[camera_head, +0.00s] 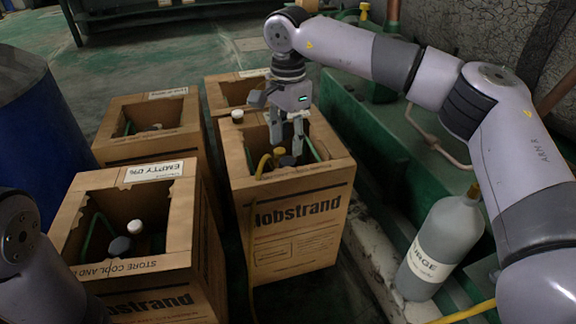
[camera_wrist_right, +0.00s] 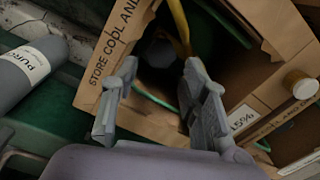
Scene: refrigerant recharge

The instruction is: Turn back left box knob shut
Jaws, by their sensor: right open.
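The back left box (camera_head: 150,148) is an open cardboard carton. A pale cap (camera_head: 157,126) and a dark shape show inside it, small and partly hidden by the walls; I cannot tell how its knob is turned. My right gripper (camera_head: 287,148) is open and empty, pointing down into the front right box (camera_head: 297,215), apart from the back left box. In the right wrist view its two fingers (camera_wrist_right: 155,105) are spread, with a dark round knob (camera_wrist_right: 160,52) beyond them. Only a link of my left arm shows at the lower left; its gripper is not in view.
A front left box (camera_head: 185,225), labelled empty, and a back right box (camera_head: 214,95) stand close by. A yellow hose (camera_head: 262,165) runs from the front right box. A grey cylinder (camera_head: 440,245) stands right and a blue drum (camera_head: 40,130) left.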

